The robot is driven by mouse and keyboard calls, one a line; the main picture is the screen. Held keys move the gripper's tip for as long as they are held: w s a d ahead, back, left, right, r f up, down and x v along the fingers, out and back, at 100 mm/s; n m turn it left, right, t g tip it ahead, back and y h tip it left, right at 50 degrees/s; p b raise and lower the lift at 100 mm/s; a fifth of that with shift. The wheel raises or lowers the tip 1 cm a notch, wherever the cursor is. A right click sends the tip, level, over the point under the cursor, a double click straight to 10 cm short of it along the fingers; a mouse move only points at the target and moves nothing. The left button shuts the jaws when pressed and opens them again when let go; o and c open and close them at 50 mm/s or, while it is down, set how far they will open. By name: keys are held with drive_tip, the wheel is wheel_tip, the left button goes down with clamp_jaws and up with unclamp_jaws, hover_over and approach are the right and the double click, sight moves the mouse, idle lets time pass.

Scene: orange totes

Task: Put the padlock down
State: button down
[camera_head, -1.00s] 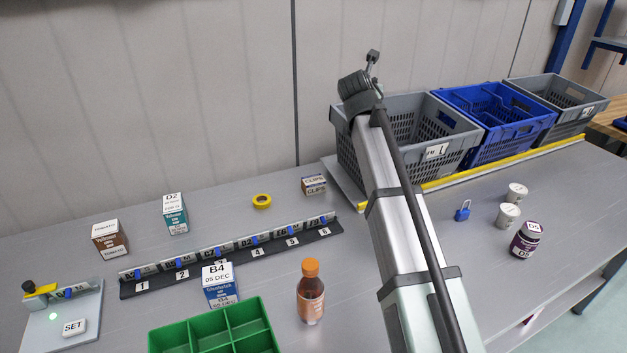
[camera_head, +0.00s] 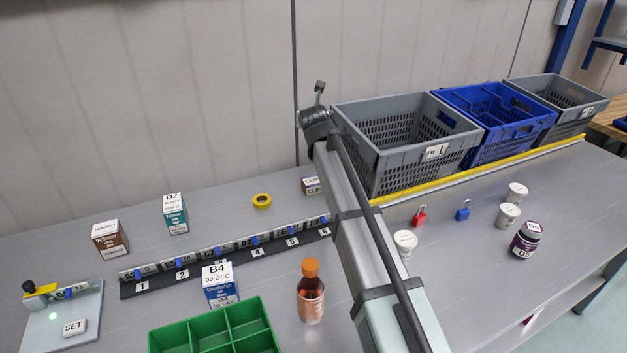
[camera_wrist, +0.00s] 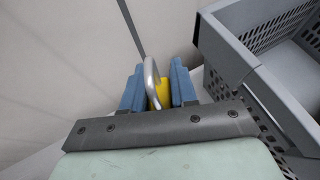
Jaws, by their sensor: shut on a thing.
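The yellow padlock (camera_wrist: 161,92) with a silver shackle is between the blue fingers of my gripper (camera_wrist: 156,84) in the wrist view. The fingers are shut on it and partly hide its body. A grey crate (camera_wrist: 222,62) is to the right of my gripper in that view, with the wall behind. In the head view my arm reaches up to the left of this grey crate (camera_head: 477,142); I cannot make out the fingers or the held padlock there. A red padlock (camera_head: 419,217) and a blue padlock (camera_head: 463,211) stand on the table to the right of my arm.
A blue crate (camera_head: 540,116) and another grey crate stand to the right, behind a yellow strip (camera_head: 480,170). White cups (camera_head: 508,215) and a dark jar (camera_head: 525,240) are at right. A bottle (camera_head: 311,297), boxes, a numbered rail (camera_head: 257,253) and a green tray (camera_head: 262,306) are left.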

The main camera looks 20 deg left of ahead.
sight(313, 176)
wheel_tip(313, 176, down, 18)
drive_tip(key=shift+f, duration=0.1)
idle(0.6)
drive_tip(key=shift+f, duration=0.1)
drive_tip(key=c, duration=0.9)
unclamp_jaws()
drive_tip(key=shift+r, duration=0.2)
drive_tip(key=v, duration=1.2)
drive_tip(key=shift+a+r, duration=0.1)
